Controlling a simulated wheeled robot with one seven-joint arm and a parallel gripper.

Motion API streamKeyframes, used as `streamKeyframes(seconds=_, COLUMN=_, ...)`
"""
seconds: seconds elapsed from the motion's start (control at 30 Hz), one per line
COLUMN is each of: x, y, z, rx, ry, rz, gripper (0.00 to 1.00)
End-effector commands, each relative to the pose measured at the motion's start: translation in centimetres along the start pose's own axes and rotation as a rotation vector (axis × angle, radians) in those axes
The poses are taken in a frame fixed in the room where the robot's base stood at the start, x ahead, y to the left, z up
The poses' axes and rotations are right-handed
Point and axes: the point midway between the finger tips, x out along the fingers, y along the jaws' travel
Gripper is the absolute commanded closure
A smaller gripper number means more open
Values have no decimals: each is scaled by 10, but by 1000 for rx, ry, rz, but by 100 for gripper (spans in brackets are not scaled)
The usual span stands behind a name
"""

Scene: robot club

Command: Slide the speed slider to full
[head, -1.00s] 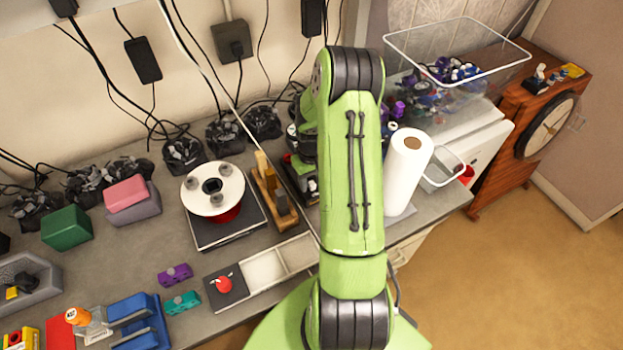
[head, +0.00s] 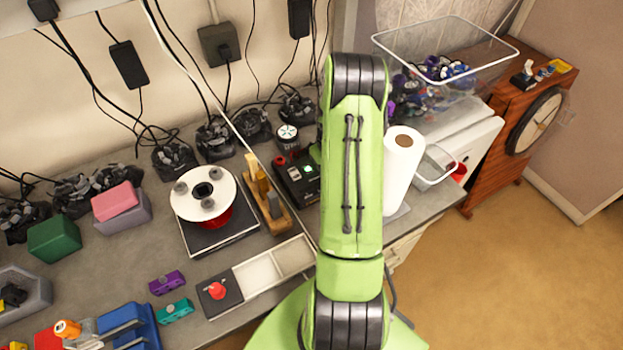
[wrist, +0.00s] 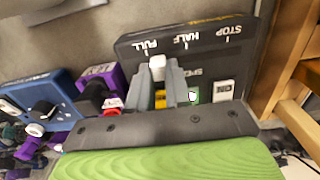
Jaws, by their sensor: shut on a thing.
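The dark control box (wrist: 205,62) fills the upper middle of the wrist view, with FULL, HALF and STOP printed along its top. The white slider knob (wrist: 157,64) lines up with the FULL mark. My gripper (wrist: 161,72) has its two grey fingers on either side of the knob, shut on it. A green light (wrist: 192,95) and a white ON switch (wrist: 223,91) show on the box. In the head view the box (head: 296,184) stands left of my green arm, which hides part of it and my gripper.
A wooden stand (head: 267,196) is left of the box. A turntable with a white disc (head: 205,215) is farther left. A paper roll (head: 401,165) stands right of my arm. In the wrist view, a blue device (wrist: 42,105) and purple block (wrist: 100,82) lie left of the box.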

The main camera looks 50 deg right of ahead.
Motion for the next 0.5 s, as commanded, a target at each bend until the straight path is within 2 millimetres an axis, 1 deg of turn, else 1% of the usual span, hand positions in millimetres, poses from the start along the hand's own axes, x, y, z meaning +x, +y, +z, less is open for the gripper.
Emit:
streamKeyframes(seconds=0.03, x=0, y=6, z=-1, rx=0, ry=5, rz=2, gripper=100)
streamKeyframes(seconds=0.1, x=0, y=10, z=-1, rx=-1, ry=4, rz=2, gripper=100)
streamKeyframes(seconds=0.37, x=-1, y=11, z=-1, rx=-3, ry=3, rz=1, gripper=100)
streamKeyframes(seconds=0.4, x=-1, y=11, z=-1, rx=-3, ry=3, rz=1, gripper=80)
streamKeyframes(seconds=0.47, x=-1, y=11, z=0, rx=-3, ry=3, rz=1, gripper=71)
streamKeyframes(seconds=0.5, x=-1, y=11, z=0, rx=-3, ry=3, rz=1, gripper=65)
